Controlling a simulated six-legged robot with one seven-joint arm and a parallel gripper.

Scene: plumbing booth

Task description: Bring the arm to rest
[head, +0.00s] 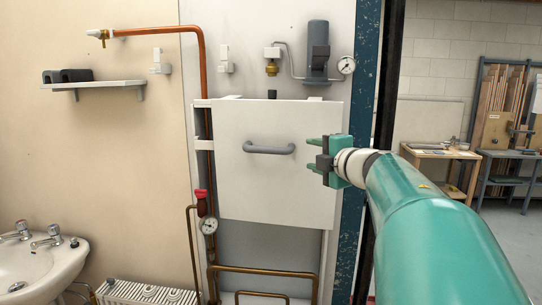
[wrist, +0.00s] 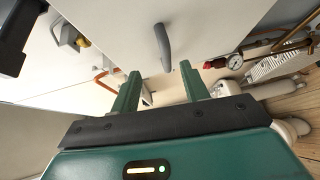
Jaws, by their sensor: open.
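My gripper (head: 314,155) is at the end of my green arm, which reaches in from the lower right in the head view. Its two green fingers point left, toward the white panel (head: 235,185) with a grey bar handle (head: 269,148). The gripper is to the right of the handle and apart from it. In the wrist view my gripper (wrist: 161,82) has its fingers spread with nothing between them. The grey handle (wrist: 163,45) shows beyond the fingertips there.
A copper pipe (head: 203,80) runs down left of the panel, with a red-topped valve (head: 201,197) and a gauge (head: 208,225). A grey cylinder (head: 318,50) and another gauge (head: 346,65) are above. A washbasin (head: 40,265) is lower left. A blue post (head: 357,150) stands behind my gripper.

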